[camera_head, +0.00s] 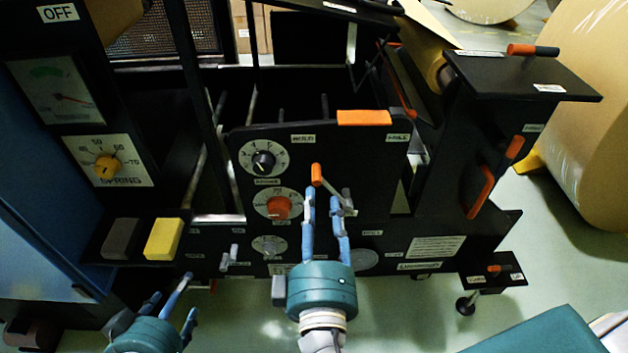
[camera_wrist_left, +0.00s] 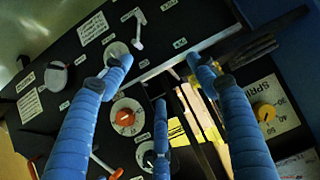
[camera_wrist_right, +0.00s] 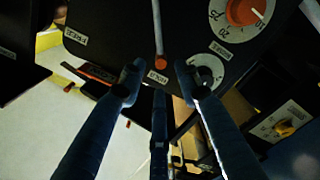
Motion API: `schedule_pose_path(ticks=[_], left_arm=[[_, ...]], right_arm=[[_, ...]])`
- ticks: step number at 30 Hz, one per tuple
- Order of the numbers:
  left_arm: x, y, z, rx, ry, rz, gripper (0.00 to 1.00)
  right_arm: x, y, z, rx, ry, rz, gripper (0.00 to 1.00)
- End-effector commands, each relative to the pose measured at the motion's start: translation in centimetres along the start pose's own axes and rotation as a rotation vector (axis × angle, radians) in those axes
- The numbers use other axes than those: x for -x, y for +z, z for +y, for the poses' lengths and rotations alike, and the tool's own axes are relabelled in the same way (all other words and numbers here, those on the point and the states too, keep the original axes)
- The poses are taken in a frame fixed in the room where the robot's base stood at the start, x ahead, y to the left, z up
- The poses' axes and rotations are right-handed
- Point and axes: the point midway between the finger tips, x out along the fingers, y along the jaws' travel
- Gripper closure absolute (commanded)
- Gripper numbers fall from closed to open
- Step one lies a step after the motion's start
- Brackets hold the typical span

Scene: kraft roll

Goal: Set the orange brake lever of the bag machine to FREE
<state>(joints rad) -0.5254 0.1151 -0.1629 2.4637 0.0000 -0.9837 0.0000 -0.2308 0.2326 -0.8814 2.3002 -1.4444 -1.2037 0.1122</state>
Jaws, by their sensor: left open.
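The brake lever (camera_head: 316,175) is a thin pale rod with an orange tip on the black front panel. It leans up-left toward a label (camera_head: 303,138) that seems to read HOLD; a second label (camera_head: 398,137), at the panel's right, is hard to read. My right gripper (camera_head: 325,197) is open, its fingers raised around the lever. In the right wrist view the orange tip (camera_wrist_right: 161,62) shows between and just beyond the spread fingertips (camera_wrist_right: 158,82); contact cannot be told. My left gripper (camera_head: 172,296) is open and empty, low at the left, away from the lever.
Beside the lever are a dial with an orange knob (camera_head: 278,207) and a dial with a black knob (camera_head: 263,162). A yellow block (camera_head: 164,239) and a grey block (camera_head: 121,239) sit at the left. Other orange-handled levers (camera_head: 515,147) and a large kraft roll (camera_head: 585,120) stand right.

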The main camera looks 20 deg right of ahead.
Motion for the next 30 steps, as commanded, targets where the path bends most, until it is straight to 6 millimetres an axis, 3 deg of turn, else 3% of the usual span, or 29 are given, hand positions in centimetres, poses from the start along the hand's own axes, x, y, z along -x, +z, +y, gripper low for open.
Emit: schedule_pose_path(ticks=[9,15,28,30], left_arm=[[-0.3,-1.7,0.2,-0.001,0.004,0.068,0.41],[-0.3,-2.8,0.4,-0.001,0.008,0.116,0.41],[-0.3,-3.4,0.5,-0.001,0.010,0.138,0.41],[-0.3,-3.4,0.5,-0.001,0.010,0.138,0.41]], right_arm=[[-6.0,-0.1,0.1,0.004,0.003,0.003,0.67],[-8.8,-0.1,-0.1,0.004,-0.001,0.002,0.67],[-9.8,-0.1,-0.1,0.003,-0.004,0.001,0.67],[-9.8,-0.1,-0.1,0.003,-0.004,0.001,0.81]])
